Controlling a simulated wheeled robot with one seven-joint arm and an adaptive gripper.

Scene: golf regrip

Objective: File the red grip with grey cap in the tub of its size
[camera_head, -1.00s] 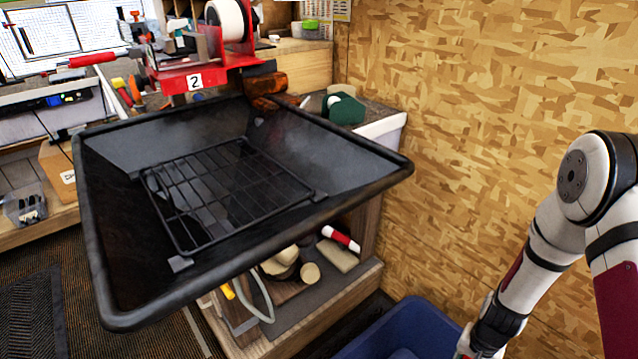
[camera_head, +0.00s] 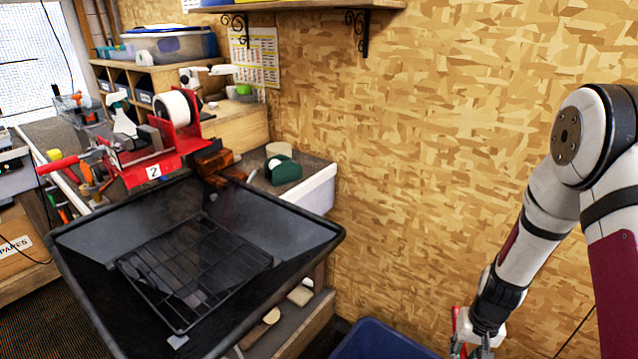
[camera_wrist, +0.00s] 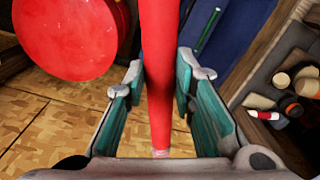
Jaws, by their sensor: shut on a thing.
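My gripper (camera_wrist: 160,85) is shut on a long red grip (camera_wrist: 158,60), which runs between the teal finger pads in the wrist view. Its near end is pale pink; a grey cap is not visible. Its far end runs out of the top of the picture. In the head view, a sliver of the red grip (camera_head: 458,322) shows beside my gripper at the bottom right. A blue tub (camera_head: 383,340) stands on the floor at the bottom, left of my gripper, mostly cut off. Blue walls also show behind the grip in the wrist view (camera_wrist: 232,32).
A black tray with a wire rack (camera_head: 290,215) stands left, below a red vise (camera_head: 150,165) marked 2. The board wall (camera_head: 430,150) closes off the right side. In the wrist view, a large round red thing (camera_wrist: 70,35) is at upper left and a cluttered low shelf (camera_wrist: 283,65) at right.

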